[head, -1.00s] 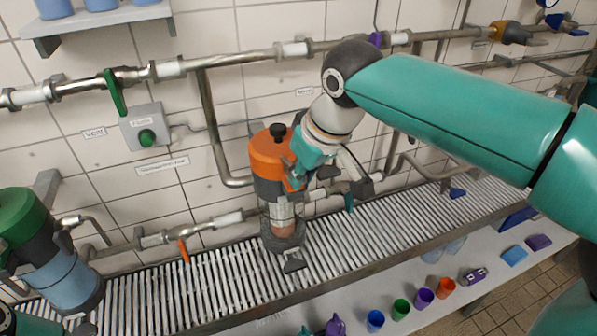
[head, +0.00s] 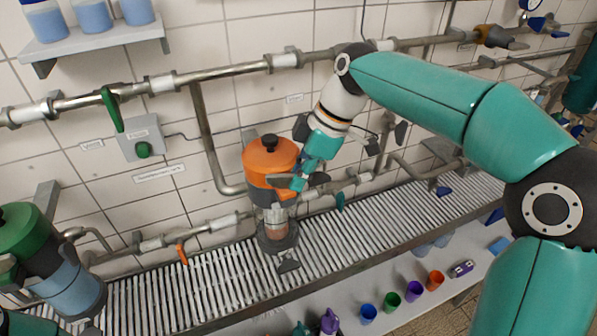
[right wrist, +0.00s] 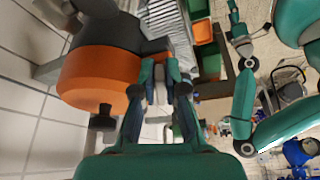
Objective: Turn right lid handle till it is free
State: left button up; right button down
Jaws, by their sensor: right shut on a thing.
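The orange lid (head: 266,155), with a black knob (head: 269,141) on top, sits on an upright clear vessel (head: 276,222) with a reddish-brown filling. My right gripper (head: 300,180) is at the lid's right side, low on its rim, shut on the right lid handle, which the teal fingers mostly hide. In the right wrist view the fingers (right wrist: 160,75) close on a grey piece beside the orange lid (right wrist: 98,75). I cannot see whether the handle is free of its catch. My left gripper cannot be made out.
A second vessel with a green lid (head: 25,225) stands at the left. Pipes run along the tiled wall behind, with a green valve lever (head: 112,108) and an orange lever (head: 182,254). Coloured cups (head: 391,300) stand on the lower shelf.

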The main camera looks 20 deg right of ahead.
jog(key=shift+w+d+n+g, duration=0.1)
jog(key=shift+w+n+g, duration=0.1)
jog(key=shift+n, duration=0.3)
jog(key=shift+w+d+n+g, duration=0.1)
jog(key=shift+n+g, duration=0.1)
jog(key=shift+n, duration=0.3)
jog(key=shift+a, duration=0.1)
jog(key=c, duration=1.2)
grip_release()
jog(key=shift+s, duration=0.1)
jog(key=shift+v, duration=3.9)
